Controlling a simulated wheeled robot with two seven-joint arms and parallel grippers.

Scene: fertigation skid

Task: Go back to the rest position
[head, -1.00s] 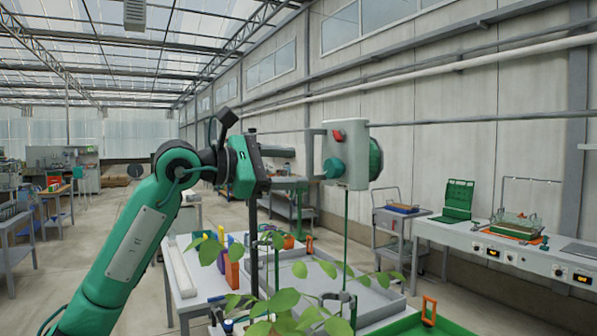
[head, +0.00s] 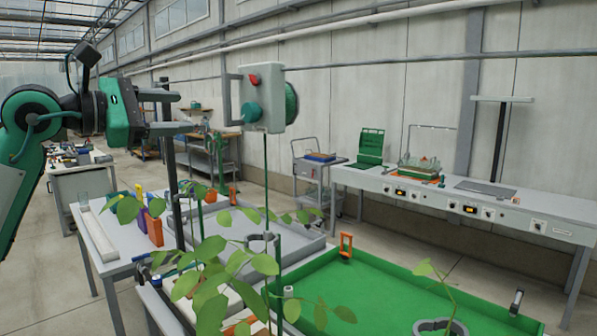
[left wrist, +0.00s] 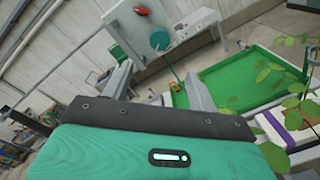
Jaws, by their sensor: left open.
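My left gripper (head: 186,112) is open and empty at the upper left of the head view, pointing right. Its two fingers also show in the left wrist view (left wrist: 157,80). A grey control box (head: 262,108) stands to the right of the fingertips, with a gap between. It has a red switch (head: 253,79), a teal knob (head: 251,112) and a side handle (head: 227,100). The box (left wrist: 152,30) also shows beyond the fingers in the left wrist view. My right gripper is in neither view.
A dark upright post (head: 168,160) stands close by the left fingers. Leafy plants (head: 215,270) rise in front. A green tray (head: 390,290) lies at lower right, a grey tray (head: 300,252) behind the plants. A long bench (head: 470,195) runs along the wall.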

